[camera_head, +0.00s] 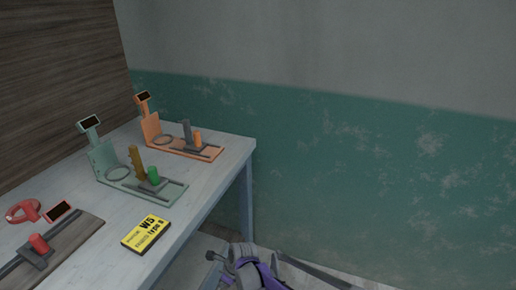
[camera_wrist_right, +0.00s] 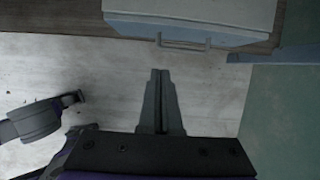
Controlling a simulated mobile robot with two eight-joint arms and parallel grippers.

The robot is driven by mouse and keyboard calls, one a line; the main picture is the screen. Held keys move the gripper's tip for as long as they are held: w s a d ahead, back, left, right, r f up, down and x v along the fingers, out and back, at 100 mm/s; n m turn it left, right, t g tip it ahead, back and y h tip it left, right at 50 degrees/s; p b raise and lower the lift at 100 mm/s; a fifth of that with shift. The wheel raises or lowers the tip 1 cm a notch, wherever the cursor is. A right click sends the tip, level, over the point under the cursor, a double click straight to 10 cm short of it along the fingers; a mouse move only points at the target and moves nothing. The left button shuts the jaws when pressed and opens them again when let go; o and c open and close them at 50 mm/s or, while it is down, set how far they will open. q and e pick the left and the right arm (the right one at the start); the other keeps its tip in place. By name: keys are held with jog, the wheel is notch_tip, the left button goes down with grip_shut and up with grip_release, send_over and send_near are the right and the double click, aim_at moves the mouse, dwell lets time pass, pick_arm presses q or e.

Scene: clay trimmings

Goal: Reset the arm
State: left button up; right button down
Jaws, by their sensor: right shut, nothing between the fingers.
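My right gripper (camera_wrist_right: 160,76) is shut and empty in the right wrist view, its two dark fingers side by side over the pale floor. In the head view my right arm (camera_head: 246,264), grey with purple parts, is low at the bottom centre, beside the table's right side and below its top. It touches nothing that I can see. My left gripper does not show clearly in either view.
The table (camera_head: 205,212) holds an orange stand (camera_head: 152,128), a green stand (camera_head: 103,158), a red clamp-like piece (camera_head: 24,210), a brown board (camera_head: 75,250) and a yellow W5 sign (camera_head: 146,234). A green-grey wall (camera_head: 380,170) stands behind. Floor lies right of the table.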

jog(key=s+d+r+n+t+h, duration=0.1)
jog(key=s+d+r+n, duration=0.35)
jog(key=d+r, duration=0.35)
jog(key=s+d+r+n+t+h, duration=0.1)
jog(key=s+d+r+n, duration=0.5)
jog(key=d, duration=0.5)
jog(key=s+d+r+n+t+h, duration=0.1)
jog(key=s+d+n, duration=0.55)
jog(key=s, duration=0.25)
jog(key=s+d+r+n+h, duration=0.1)
jog(key=s+d+n, duration=0.4)
jog(key=s+d, duration=0.35)
pick_arm(q)
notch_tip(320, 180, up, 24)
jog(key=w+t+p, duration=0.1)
jog(key=p, duration=2)
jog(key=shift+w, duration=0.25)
pick_arm(e)
notch_tip(320, 180, up, 24)
jog(key=w+a+t, duration=0.1)
jog(key=shift+f+m, duration=0.15)
jog(key=shift+m, duration=0.15)
